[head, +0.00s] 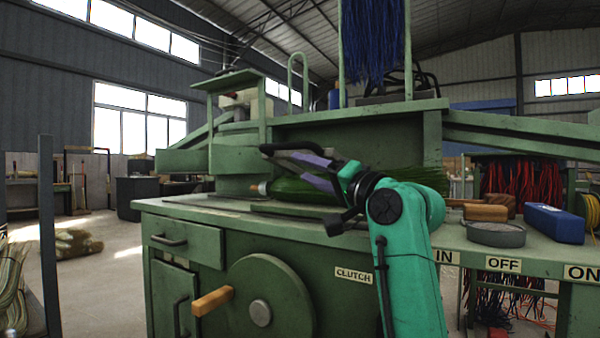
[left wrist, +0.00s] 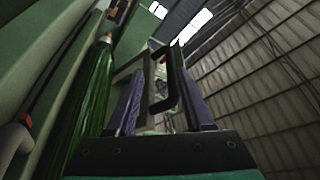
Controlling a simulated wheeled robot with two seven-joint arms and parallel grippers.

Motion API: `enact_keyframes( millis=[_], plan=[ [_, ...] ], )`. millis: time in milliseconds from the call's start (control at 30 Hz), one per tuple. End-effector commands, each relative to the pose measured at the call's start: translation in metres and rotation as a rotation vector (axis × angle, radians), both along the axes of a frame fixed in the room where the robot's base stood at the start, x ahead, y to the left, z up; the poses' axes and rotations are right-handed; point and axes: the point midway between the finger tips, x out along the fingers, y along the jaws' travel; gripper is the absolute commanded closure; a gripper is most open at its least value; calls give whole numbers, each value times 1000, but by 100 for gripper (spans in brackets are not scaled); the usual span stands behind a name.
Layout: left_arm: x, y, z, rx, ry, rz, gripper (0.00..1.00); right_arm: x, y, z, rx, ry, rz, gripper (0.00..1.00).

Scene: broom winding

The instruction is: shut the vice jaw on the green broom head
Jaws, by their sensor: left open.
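The green broom head (head: 300,191) lies on its side on the green machine's top, its bristles spreading to the right behind my arm. In the left wrist view the broom head (left wrist: 92,100) runs along the left, outside my fingers. The vice jaw is not clearly distinguishable. A black bar handle (head: 288,147) stands just above the broom head. My left gripper (head: 301,166), with purple fingers, is open beside this handle. In the left wrist view the handle (left wrist: 173,82) shows between the open fingers of the gripper (left wrist: 160,58); I cannot tell whether they touch it. My right gripper is out of view.
A crank wheel (head: 262,310) with a wooden knob is on the machine's front. On the right, a grey round pan (head: 495,234), wooden blocks (head: 486,212) and a blue box (head: 554,223) sit on the bench. Blue bristles (head: 374,40) hang above.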

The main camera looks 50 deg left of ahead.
Motion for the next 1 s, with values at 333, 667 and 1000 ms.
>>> enact_keyframes(
  millis=[333, 667, 1000],
  plan=[
    [2, -30, -8, 0, 1, -2, 48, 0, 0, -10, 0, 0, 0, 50],
    [2, -58, -15, 0, 2, -2, 48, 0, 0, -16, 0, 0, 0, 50],
    [2, -80, -19, 0, 0, -1, 48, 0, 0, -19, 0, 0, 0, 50]
  ],
)
